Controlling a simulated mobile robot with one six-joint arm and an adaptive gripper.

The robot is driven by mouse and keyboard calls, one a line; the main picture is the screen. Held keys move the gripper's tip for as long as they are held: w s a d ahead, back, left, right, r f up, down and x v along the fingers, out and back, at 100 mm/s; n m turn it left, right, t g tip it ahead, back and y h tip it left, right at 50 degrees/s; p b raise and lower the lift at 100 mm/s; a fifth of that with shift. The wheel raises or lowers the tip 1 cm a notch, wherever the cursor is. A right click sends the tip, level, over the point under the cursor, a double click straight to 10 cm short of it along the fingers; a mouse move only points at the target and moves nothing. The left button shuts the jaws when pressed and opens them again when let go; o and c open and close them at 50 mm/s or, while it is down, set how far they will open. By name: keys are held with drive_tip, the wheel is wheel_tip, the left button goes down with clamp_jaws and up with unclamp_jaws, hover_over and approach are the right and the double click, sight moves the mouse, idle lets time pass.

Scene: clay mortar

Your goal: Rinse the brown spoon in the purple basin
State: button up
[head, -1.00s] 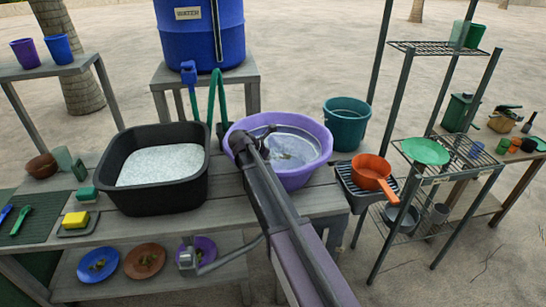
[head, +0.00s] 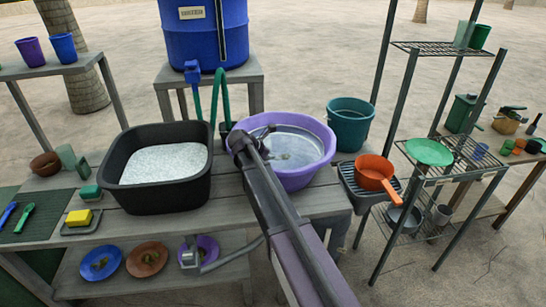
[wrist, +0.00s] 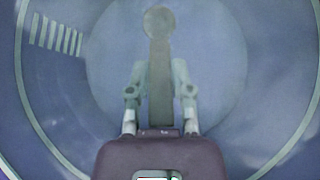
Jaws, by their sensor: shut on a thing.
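The purple basin (head: 318,170) stands on the wooden table and holds water. My gripper (wrist: 160,72) reaches down into the basin and looks to be under the water in the wrist view. It is shut on the brown spoon (wrist: 159,60), whose handle runs between the fingers. The spoon's round bowl (wrist: 157,22) points away from my gripper. The water makes the spoon look pale and blurred. In the head view my arm hides much of the basin's left side, and only a faint brownish shape shows in the water.
A black tub (head: 200,193) with foamy white contents stands left of the basin. A green bucket (head: 349,122) is behind right, and an orange pan (head: 372,172) sits at the right on a dark rack. A blue water barrel (head: 208,40) stands behind.

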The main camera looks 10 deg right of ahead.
drive_tip(key=shift+d, duration=0.2)
drive_tip(key=shift+d, duration=1.15)
drive_tip(key=shift+a, duration=0.15)
drive_tip(key=shift+a, duration=1.2)
drive_tip(key=shift+d, duration=0.1)
drive_tip(key=shift+d, duration=1.25)
drive_tip(key=shift+a, duration=1.35)
